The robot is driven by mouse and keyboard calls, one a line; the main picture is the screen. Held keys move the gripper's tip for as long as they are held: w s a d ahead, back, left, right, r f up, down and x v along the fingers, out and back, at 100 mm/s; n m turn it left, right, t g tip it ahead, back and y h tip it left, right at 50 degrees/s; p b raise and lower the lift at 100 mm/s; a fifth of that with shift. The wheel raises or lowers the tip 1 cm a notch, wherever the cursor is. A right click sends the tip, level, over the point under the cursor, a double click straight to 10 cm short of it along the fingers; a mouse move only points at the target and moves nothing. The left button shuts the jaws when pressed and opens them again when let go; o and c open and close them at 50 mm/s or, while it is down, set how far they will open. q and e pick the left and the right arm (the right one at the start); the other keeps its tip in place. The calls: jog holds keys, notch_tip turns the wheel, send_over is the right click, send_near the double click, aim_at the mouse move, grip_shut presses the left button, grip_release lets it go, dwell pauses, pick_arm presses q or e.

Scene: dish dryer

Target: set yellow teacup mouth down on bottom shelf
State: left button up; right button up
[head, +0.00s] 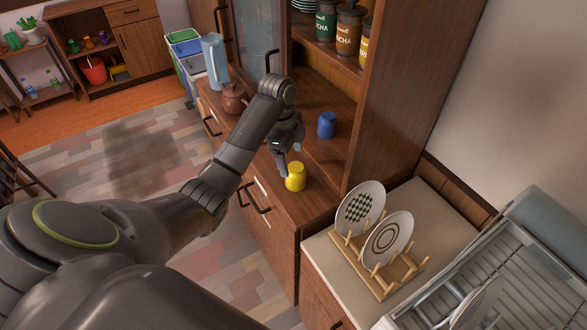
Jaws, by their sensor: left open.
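A yellow teacup (296,177) sits on the bottom shelf (307,203) of the wooden cabinet, near its front edge. Its broad, closed end appears to face up, so it looks mouth down. My left gripper (284,161) is just above and to the left of the yellow cup. It is open, and nothing shows between its fingers. A blue cup (327,125) stands deeper on the same shelf, behind the yellow one. My right gripper is not in view.
A brown teapot (234,98) and a blue-grey pitcher (214,61) stand farther left along the cabinet. Canisters (347,30) fill the shelf above. A wooden plate rack (378,268) with two plates stands on the counter at right, beside a dish dryer (510,265).

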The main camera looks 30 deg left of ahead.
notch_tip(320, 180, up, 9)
jog(key=p, duration=0.8)
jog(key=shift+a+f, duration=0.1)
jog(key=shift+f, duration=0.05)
